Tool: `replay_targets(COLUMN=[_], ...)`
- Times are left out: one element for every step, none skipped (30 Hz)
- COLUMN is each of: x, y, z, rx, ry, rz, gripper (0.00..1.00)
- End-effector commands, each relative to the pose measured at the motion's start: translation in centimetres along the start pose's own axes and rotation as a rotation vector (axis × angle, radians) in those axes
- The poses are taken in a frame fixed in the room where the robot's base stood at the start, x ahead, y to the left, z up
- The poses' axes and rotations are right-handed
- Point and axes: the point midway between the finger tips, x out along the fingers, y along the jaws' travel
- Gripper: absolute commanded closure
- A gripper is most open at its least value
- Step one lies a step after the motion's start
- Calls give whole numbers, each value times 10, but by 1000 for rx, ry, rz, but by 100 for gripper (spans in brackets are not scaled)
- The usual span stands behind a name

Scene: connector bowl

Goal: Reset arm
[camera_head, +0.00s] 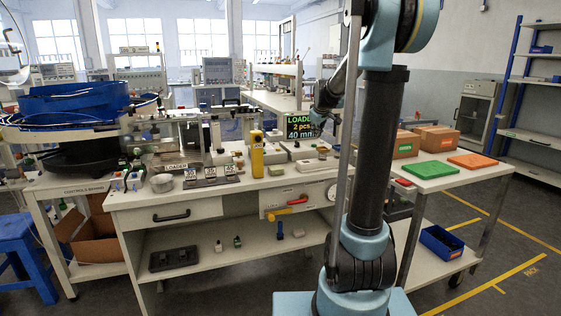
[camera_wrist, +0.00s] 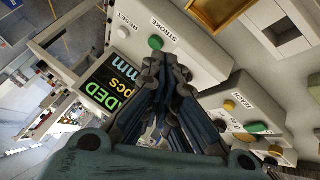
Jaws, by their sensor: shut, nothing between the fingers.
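My gripper (camera_wrist: 166,75) shows in the wrist view with its dark fingers closed together and nothing held between them. Behind the fingertips in that view is a white control box (camera_wrist: 182,38) with buttons marked RESET and STROKE. A display screen (camera_wrist: 112,88) with green and yellow text is left of the fingers. In the head view my arm stands upright at right of centre. My gripper is hidden or too small to make out there. The same display (camera_head: 300,126) reads "LOAD" and "2 pcs 40 mm", partly covered by my arm.
A blue feeder bowl (camera_head: 72,100) is at the left. Green (camera_head: 433,170) and orange (camera_head: 472,161) trays lie on the right table. A blue stool (camera_head: 27,255) stands at the left.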

Motion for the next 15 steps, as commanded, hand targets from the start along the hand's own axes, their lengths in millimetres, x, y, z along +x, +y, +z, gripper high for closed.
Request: replay_targets(x=[-12, -19, -27, -33, -39, -46, -52, -57, -64, -69, -74, -81, -86, -90, -96], y=[-10, -16, -23, -29, -34, -42, -48, -54, -62, -68, -74, -82, -89, -95, -104], z=[14, 22, 32, 40, 48, 58, 66, 74, 85, 93, 102, 113, 121, 130, 141], rx=[22, 36, 55, 69, 83, 101, 115, 130, 148, 162, 176, 195, 208, 223, 240], ry=[-15, -24, -37, -45, -55, -68, -77, -87, -100, -109, -120, -133, -143, -153, -167], rz=[-11, -17, -26, -32, -38, -47, -52, -58, -65, -71, -76, -83, -88, -93, -99], gripper=[100, 100, 100, 100, 100, 100, 100, 100, 100, 100, 100, 100, 100, 100, 100])
